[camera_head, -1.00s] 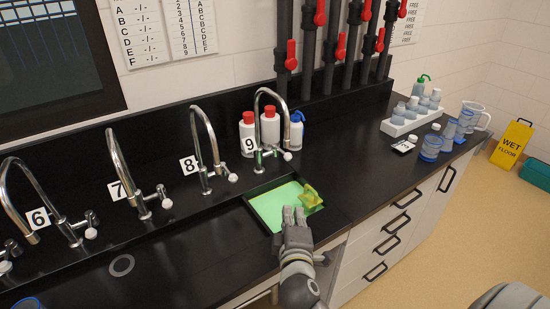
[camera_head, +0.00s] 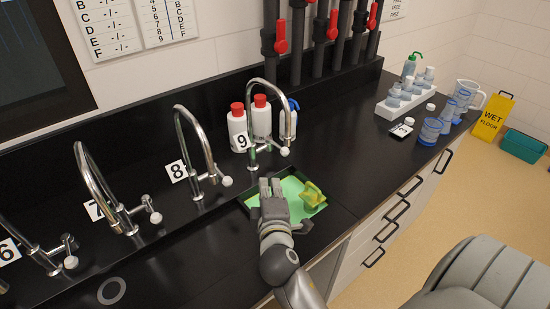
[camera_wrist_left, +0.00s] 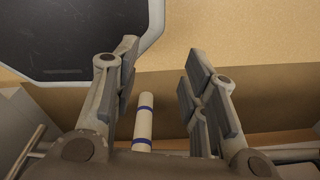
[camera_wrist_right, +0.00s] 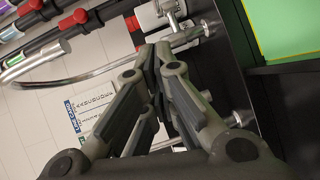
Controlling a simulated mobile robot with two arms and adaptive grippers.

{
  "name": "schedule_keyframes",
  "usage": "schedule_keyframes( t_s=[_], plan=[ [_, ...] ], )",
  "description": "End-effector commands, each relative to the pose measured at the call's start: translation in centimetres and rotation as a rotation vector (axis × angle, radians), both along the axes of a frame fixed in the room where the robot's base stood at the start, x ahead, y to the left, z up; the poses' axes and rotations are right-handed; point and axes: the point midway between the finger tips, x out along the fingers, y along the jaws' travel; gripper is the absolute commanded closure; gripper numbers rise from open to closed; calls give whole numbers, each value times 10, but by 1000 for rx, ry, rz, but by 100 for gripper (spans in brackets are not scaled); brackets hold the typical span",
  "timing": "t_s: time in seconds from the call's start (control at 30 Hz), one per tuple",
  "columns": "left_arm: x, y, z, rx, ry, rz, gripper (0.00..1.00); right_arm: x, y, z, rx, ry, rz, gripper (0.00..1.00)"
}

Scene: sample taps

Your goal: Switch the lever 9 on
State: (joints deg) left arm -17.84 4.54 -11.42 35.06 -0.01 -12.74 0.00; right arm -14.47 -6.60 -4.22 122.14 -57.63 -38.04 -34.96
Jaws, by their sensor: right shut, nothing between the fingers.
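Tap 9 (camera_head: 265,84) is a tall chrome gooseneck tap with a number 9 plate (camera_head: 241,141) on its left. Its small lever ends in a white knob (camera_head: 284,151) on the right side. In the right wrist view, the shut fingers (camera_wrist_right: 160,58) point towards chrome tap parts (camera_wrist_right: 187,39). My left gripper (camera_wrist_left: 158,80) shows only in the left wrist view, with its fingers apart.
The green tray (camera_head: 250,203) holds a yellow-green object (camera_head: 312,194). Bottles with red caps (camera_head: 261,117) stand behind tap 9. Tap 8 (camera_head: 192,110) stands to its left. A white rack (camera_head: 402,104) stands far right; counter between is clear. A blue-banded white cylinder (camera_wrist_left: 144,120) shows beyond the left fingers.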

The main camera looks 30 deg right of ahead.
Motion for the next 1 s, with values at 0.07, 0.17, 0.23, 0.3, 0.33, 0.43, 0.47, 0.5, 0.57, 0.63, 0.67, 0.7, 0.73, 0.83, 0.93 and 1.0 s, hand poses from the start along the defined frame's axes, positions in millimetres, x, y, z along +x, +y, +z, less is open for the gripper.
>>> schedule_keyframes(
  t_s=[0.07,0.17,0.23,0.3,0.33,0.43,0.47,0.5,0.57,0.63,0.67,0.7,0.73,0.83,0.93,1.0],
  plan=[
    [-3,0,2,0,4,-1,60,5,-3,1,-2,-1,0,100],
    [-1,0,7,0,1,-1,60,18,-9,1,-2,-2,1,100],
    [4,0,11,0,-6,-1,60,29,-15,0,-2,-2,0,100],
    [12,-1,15,-2,-17,-1,60,41,-22,-2,-3,-2,0,100],
    [15,-1,17,-2,-22,-1,60,47,-26,-3,-3,-1,-1,100],
    [24,-2,23,-4,-36,-2,60,64,-35,-6,-2,-1,0,100],
    [25,-2,24,-4,-38,-2,60,69,-38,-7,-1,0,0,100],
    [25,-2,25,-4,-39,-2,60,76,-41,-9,-1,0,0,100],
    [25,-2,27,-4,-38,-2,60,85,-46,-10,-1,-2,0,100],
    [23,-2,32,-3,-35,-2,60,90,-56,-11,-3,2,-3,100],
    [22,-2,33,-4,-33,-2,60,91,-61,-12,-4,2,-1,100],
    [20,-2,35,-4,-31,-2,60,92,-66,-14,-3,1,-2,100],
    [20,-1,36,-3,-30,-2,60,93,-70,-15,-3,2,-2,100],
    [17,-1,38,-2,-26,-2,60,96,-78,-18,-2,1,0,100],
    [14,-1,39,-1,-21,-2,60,97,-83,-20,0,1,0,100],
    [12,-1,39,-2,-19,-2,60,97,-84,-20,0,0,0,100]
  ],
)
